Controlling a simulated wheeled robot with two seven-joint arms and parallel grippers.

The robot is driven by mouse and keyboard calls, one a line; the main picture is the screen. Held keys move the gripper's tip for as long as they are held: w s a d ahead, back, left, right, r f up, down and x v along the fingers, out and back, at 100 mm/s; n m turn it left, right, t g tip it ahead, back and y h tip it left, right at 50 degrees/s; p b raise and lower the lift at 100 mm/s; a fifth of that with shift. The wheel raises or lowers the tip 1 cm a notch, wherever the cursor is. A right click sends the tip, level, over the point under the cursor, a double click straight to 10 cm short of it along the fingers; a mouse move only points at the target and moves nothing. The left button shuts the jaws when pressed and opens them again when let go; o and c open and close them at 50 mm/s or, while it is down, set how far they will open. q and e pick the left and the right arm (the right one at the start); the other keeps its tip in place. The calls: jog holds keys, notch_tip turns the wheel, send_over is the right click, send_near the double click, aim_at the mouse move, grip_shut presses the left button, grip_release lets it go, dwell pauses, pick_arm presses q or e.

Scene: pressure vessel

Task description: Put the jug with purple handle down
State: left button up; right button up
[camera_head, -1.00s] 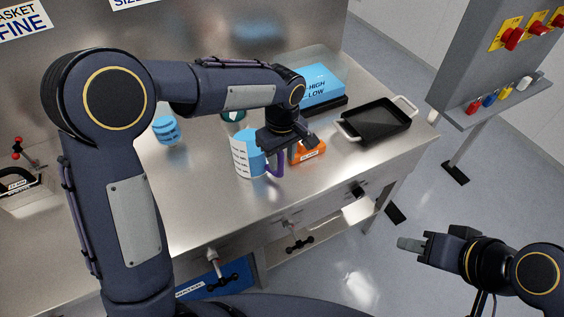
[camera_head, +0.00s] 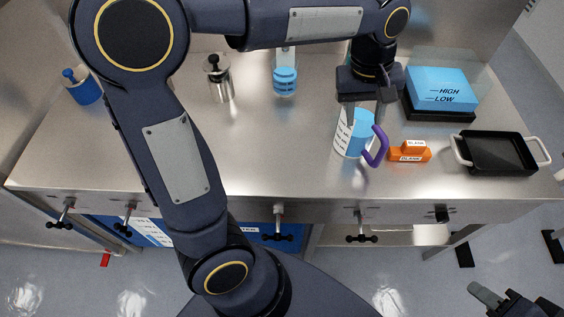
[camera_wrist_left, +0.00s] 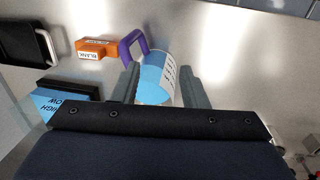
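The jug with the purple handle (camera_head: 353,136) is upright at the worktop's front right, with blue in it and dark markings on its pale side. Its purple handle (camera_head: 378,147) points right. My left gripper (camera_head: 366,108) is above it, pointing down, with a finger on either side. The jug's base looks at or very near the worktop; a small gap cannot be ruled out. My right gripper (camera_head: 487,296) is partly cut off at the lower right.
An orange block (camera_head: 410,153) stands just right of the handle. A black tray (camera_head: 497,153) and a blue HIGH/LOW box (camera_head: 442,90) are further right. A blue ribbed object (camera_head: 285,82), a metal weight (camera_head: 219,82) and a blue container (camera_head: 82,86) stand left. Worktop left of the jug is clear.

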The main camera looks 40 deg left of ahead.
pick_arm(q)
jog(key=s+a+f+m+t+h, duration=0.1)
jog(key=s+a, duration=0.3)
jog(key=s, duration=0.5)
jog(key=s+a+f+m+t+h, duration=0.1)
jog(key=s+a+f+m+t, duration=0.2)
jog(key=s, duration=0.7)
jog(key=shift+a+f+m+t, duration=0.15)
jog(key=shift+a+m+t, duration=0.25)
jog(key=shift+a+m, duration=0.2)
pick_arm(e)
jog(key=shift+s, duration=0.1)
